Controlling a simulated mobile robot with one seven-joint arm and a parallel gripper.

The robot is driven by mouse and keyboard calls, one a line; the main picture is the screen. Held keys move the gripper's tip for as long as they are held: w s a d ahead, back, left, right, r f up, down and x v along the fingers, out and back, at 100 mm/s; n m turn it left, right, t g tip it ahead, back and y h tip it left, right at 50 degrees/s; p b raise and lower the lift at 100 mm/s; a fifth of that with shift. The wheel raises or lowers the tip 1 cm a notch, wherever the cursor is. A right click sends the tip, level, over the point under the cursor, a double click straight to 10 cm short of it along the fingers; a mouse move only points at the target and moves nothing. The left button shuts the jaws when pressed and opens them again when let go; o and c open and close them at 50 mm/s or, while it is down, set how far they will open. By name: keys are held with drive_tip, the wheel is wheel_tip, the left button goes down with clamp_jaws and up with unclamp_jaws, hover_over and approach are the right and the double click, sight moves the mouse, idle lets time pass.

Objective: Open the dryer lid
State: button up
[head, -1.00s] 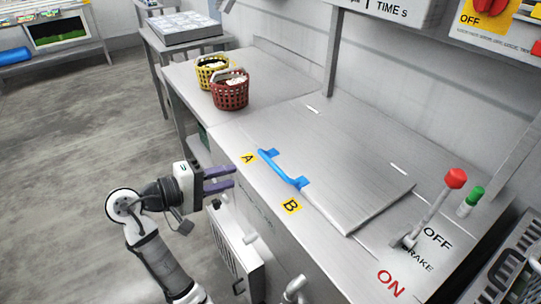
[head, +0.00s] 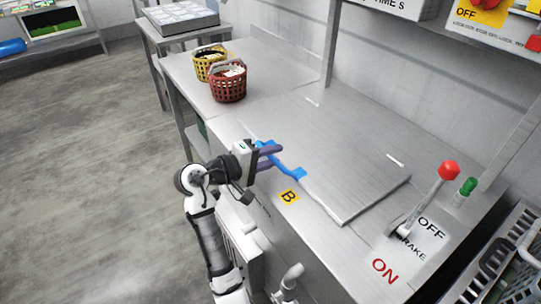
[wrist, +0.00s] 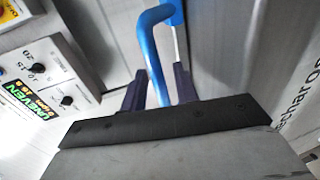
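The dryer lid (head: 345,170) is a flat grey metal panel lying flush and closed on the steel counter. Its blue bar handle (head: 290,169) runs along the lid's front edge. My gripper (head: 275,156) is at the handle's far end, beside the red basket's side of the counter. In the wrist view the blue handle (wrist: 155,60) runs down between the two dark fingers of my gripper (wrist: 158,88). The fingers stand apart, with gaps beside the bar, so the gripper looks open around it.
A red basket (head: 229,88) and a yellow basket (head: 204,66) stand on the counter at the back left. A brake lever with a red knob (head: 448,170) and a green knob (head: 468,187) are at the right. A yellow B label (head: 289,197) lies before the handle.

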drive_tip(key=shift+c, duration=0.3)
clamp_jaws()
